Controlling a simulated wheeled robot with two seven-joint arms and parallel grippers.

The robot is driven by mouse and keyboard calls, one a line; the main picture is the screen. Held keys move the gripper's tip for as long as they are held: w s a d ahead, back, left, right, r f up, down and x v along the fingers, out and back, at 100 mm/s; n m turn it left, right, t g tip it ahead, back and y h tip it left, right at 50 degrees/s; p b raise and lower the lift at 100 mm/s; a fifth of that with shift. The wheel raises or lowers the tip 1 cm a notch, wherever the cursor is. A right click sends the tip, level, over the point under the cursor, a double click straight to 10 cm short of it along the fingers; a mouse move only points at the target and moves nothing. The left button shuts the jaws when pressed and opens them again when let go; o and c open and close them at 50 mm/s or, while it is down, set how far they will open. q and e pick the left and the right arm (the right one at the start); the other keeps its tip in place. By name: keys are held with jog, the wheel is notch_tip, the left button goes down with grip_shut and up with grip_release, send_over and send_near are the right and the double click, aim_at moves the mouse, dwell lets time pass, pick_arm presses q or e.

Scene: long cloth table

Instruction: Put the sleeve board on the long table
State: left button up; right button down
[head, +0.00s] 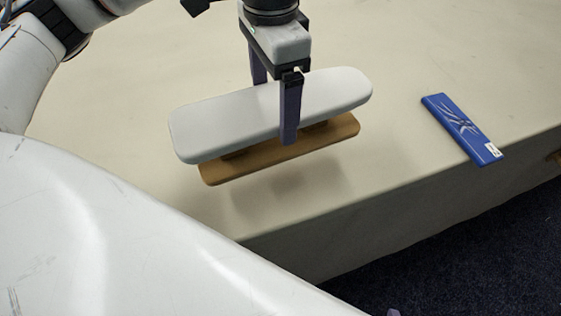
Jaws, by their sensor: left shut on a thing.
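The sleeve board (215,127) has a long white padded top and a brown wooden base (270,157) below it. My left gripper (279,125) comes down from above and is shut on the sleeve board, one finger on each side of the white top. The board is level or nearly so, above the long table (380,45). A soft shadow lies on the cloth below and in front of it, and the base looks a little clear of the cloth.
A flat blue box (461,129) with a white label lies on the table to the right, near the front edge. The table's front edge runs diagonally below the board, with dark carpet (470,255) beyond. The cloth behind the board is clear.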

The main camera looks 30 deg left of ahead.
aim_at(276, 140)
pick_arm(q)
jog(key=shift+w+m, duration=0.15)
jog(key=shift+m, duration=0.15)
jog(key=shift+w+f, duration=0.15)
jog(key=shift+f, duration=4.45)
jog(key=o, duration=1.7)
jog(key=shift+f, duration=0.2)
jog(key=shift+r, duration=0.15)
notch_tip(276, 140, up, 12)
